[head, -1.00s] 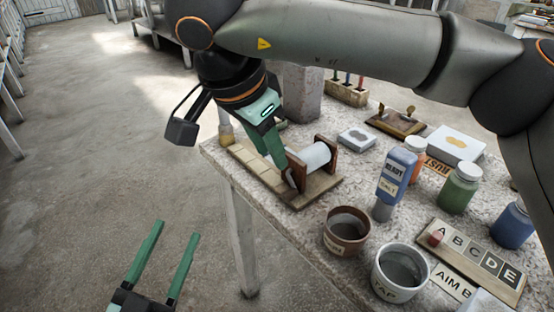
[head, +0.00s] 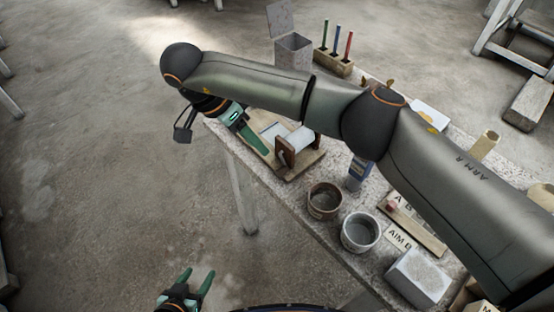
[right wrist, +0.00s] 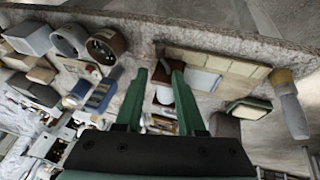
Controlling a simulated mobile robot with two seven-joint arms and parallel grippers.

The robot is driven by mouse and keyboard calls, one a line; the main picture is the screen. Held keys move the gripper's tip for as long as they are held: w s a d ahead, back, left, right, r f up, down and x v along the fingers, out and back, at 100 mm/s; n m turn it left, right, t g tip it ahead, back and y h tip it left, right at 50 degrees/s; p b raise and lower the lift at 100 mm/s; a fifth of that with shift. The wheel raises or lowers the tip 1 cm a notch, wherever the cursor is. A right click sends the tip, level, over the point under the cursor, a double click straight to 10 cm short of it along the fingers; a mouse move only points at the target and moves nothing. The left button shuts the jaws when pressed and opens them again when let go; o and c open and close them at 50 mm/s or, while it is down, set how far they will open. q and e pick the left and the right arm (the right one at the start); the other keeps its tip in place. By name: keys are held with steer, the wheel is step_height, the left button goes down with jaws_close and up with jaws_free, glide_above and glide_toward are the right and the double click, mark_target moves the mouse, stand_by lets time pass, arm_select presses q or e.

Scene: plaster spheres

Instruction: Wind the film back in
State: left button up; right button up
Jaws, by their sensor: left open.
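The film winder stands on the table near its corner, with a white roll (head: 299,135) between brown wooden end plates (head: 286,152). A pale sheet, apparently film, lies on the wooden board (head: 252,137) left of the roll; it also shows in the right wrist view (right wrist: 200,80). A dark crank seems to be on the near end plate, but it is too small to make out. My right gripper (head: 263,151) points down beside that plate. In the right wrist view its fingers (right wrist: 159,70) are apart, with a brown plate seen between them. My left gripper (head: 196,274) is open and empty, low over the floor.
A brown pot (head: 324,200) and a grey pot (head: 360,232) stand at the table's near edge. A pen holder (head: 333,63) stands behind. The floor at left is clear.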

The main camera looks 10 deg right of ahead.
mark_target(280, 169)
steer(key=p+x, duration=0.1)
steer(key=x, duration=1)
steer(key=shift+c, duration=0.2)
jaws_close()
